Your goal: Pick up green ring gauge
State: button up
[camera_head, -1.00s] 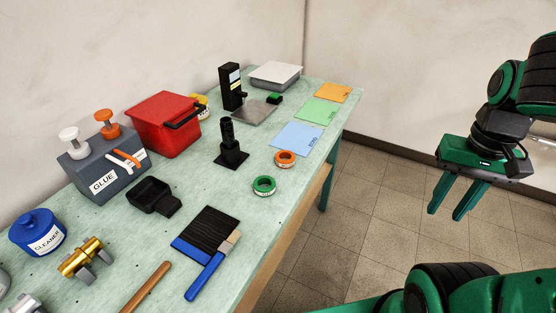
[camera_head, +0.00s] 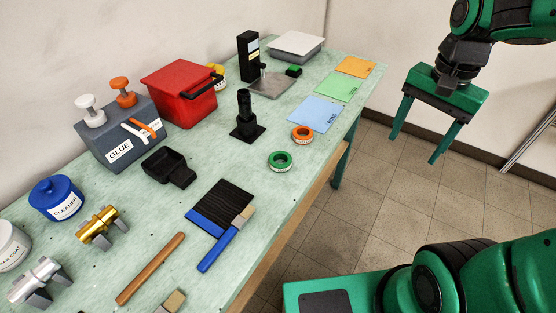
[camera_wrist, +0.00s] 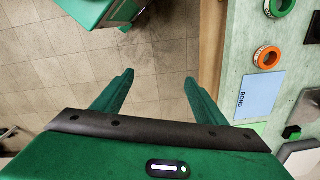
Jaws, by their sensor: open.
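The green ring gauge (camera_head: 280,162) lies flat on the workbench, near its front edge, in the head view. It also shows at the top right of the wrist view (camera_wrist: 279,5), partly cut off by the frame. An orange ring gauge (camera_head: 302,133) lies just beyond it. My gripper (camera_head: 414,148) is open and empty. It hangs over the floor to the right of the bench, apart from both rings. In the wrist view, the two fingers (camera_wrist: 158,84) have only floor between them.
The workbench (camera_head: 318,168) is crowded. A black post on a square base (camera_head: 245,122) stands left of the green ring. Blue, green and orange sheets lie beyond the rings. A brush (camera_head: 226,240) lies on the near side. The floor (camera_head: 385,205) under my gripper is clear.

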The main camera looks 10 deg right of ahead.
jog(key=w+a+m, duration=0.3)
jog(key=w+a, duration=0.4)
jog(key=a, duration=0.4)
jog(key=m+y, duration=0.2)
jog(key=m, duration=0.2)
send_over(282, 153)
jog(key=s+d, duration=0.1)
jog(key=shift+s+a+f, duration=0.15)
jog(key=shift+a+f, duration=0.05)
jog(key=shift+f, duration=1.6)
jog(key=shift+s+a+f, duration=0.1)
jog(key=shift+a+f, duration=0.1)
jog(key=shift+f, duration=1.6)
jog(key=shift+s+a+f, duration=0.15)
jog(key=shift+a+f, duration=0.05)
jog(key=shift+f, duration=1.6)
jog(key=c, duration=1.2)
